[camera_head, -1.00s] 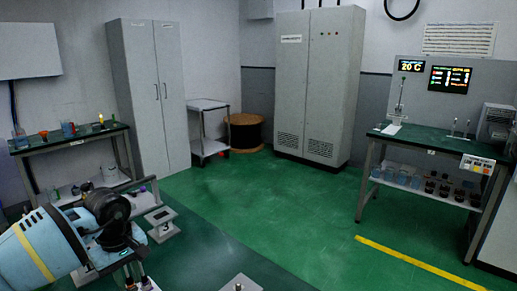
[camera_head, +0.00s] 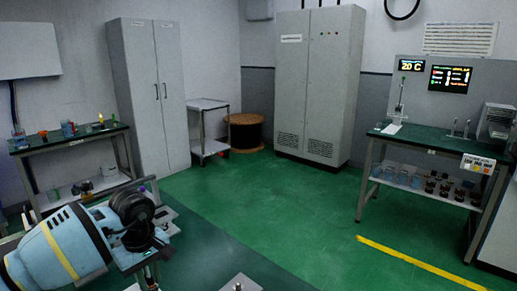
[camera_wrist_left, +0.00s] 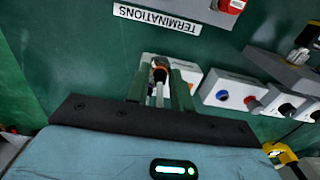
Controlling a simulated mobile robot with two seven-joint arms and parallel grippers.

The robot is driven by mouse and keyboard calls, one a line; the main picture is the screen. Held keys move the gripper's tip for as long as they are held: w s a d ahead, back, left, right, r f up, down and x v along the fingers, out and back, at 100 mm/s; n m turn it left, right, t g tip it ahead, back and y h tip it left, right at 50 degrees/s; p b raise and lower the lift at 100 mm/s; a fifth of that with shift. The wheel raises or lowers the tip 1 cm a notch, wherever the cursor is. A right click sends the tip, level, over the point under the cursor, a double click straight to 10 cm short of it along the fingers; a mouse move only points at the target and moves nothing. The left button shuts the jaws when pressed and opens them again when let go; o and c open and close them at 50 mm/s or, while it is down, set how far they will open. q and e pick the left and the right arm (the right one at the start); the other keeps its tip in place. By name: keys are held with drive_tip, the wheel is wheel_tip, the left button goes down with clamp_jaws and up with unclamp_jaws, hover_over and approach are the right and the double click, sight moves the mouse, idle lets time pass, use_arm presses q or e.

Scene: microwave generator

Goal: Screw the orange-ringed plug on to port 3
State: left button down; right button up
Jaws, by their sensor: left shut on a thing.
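In the left wrist view, my left gripper (camera_wrist_left: 160,82) is shut on the orange-ringed plug (camera_wrist_left: 159,75), whose dark end with an orange band shows between the two green fingers. A pale shaft runs back from it toward the palm. A light grey box (camera_wrist_left: 187,73) lies right behind the fingertips; whether the plug touches it is hidden. No port number is readable, so I cannot tell which is port 3. In the head view my left arm comes in at lower left over the bench, and its fingertips are hidden. My right gripper is not in view.
To the right of the fingers are grey boxes with blue, red and black connectors (camera_wrist_left: 235,93). A red-topped box (camera_wrist_left: 230,8) and an upside-down TERMINATIONS label (camera_wrist_left: 157,18) lie beyond. Yellow-and-black items (camera_wrist_left: 282,152) sit at lower right. The green floor (camera_head: 290,205) is open.

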use_arm(q)
drive_tip(key=shift+d, duration=0.1)
drive_tip(key=shift+w+d+f, duration=0.1)
drive_tip(key=shift+w+d, duration=0.05)
drive_tip(key=shift+d, duration=1.05)
drive_tip(key=shift+w+d+f, duration=0.1)
drive_tip(key=shift+w+d, duration=0.05)
drive_tip(key=shift+d, duration=1)
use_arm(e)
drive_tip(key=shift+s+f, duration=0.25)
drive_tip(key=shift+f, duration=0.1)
use_arm(q)
drive_tip(key=shift+w+d+f+b, duration=0.15)
drive_tip(key=shift+d+b, duration=0.2)
drive_tip(key=shift+d, duration=0.9)
drive_tip(key=shift+w+d+f+b, duration=0.15)
drive_tip(key=shift+d+b, duration=0.2)
drive_tip(key=shift+d, duration=0.9)
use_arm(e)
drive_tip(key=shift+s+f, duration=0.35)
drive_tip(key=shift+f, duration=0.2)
